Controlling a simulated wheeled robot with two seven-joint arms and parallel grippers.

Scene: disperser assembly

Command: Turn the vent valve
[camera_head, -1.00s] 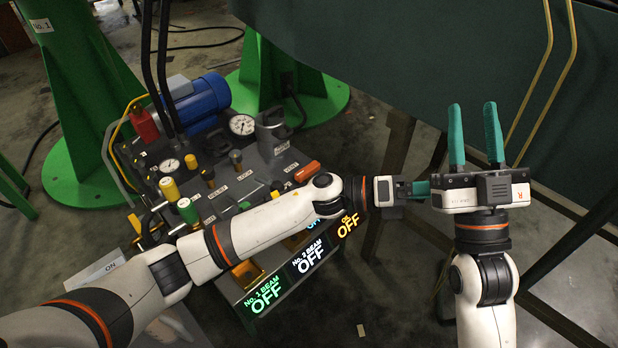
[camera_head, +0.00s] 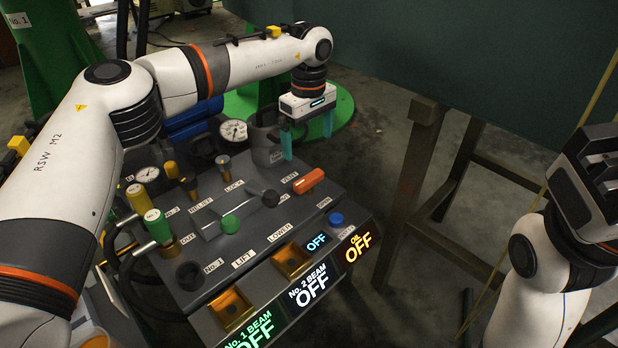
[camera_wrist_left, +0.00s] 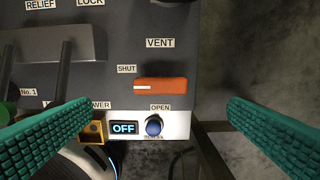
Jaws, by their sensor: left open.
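The vent valve is an orange bar handle (camera_head: 308,181) at the right end of the console top. In the left wrist view the handle (camera_wrist_left: 160,86) lies crosswise below the VENT label. A white mark is on its left end, close to the SHUT label; OPEN is below it. My left gripper (camera_head: 307,137) points down above and behind the handle, open and empty. In the left wrist view its teal fingers (camera_wrist_left: 158,110) are wide apart on either side of the handle, not touching it. My right gripper (camera_head: 598,185) is at the right edge; its fingertips cannot be made out.
The console (camera_head: 245,205) carries a green-knobbed lever (camera_head: 230,224), a black-knobbed lever (camera_head: 270,198), gauges and a blue button (camera_head: 336,219). Lit OFF displays line its front. A grey lifting-eye-like block (camera_head: 264,145) stands behind the handle. A brown wooden stand (camera_head: 425,110) is to the right.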

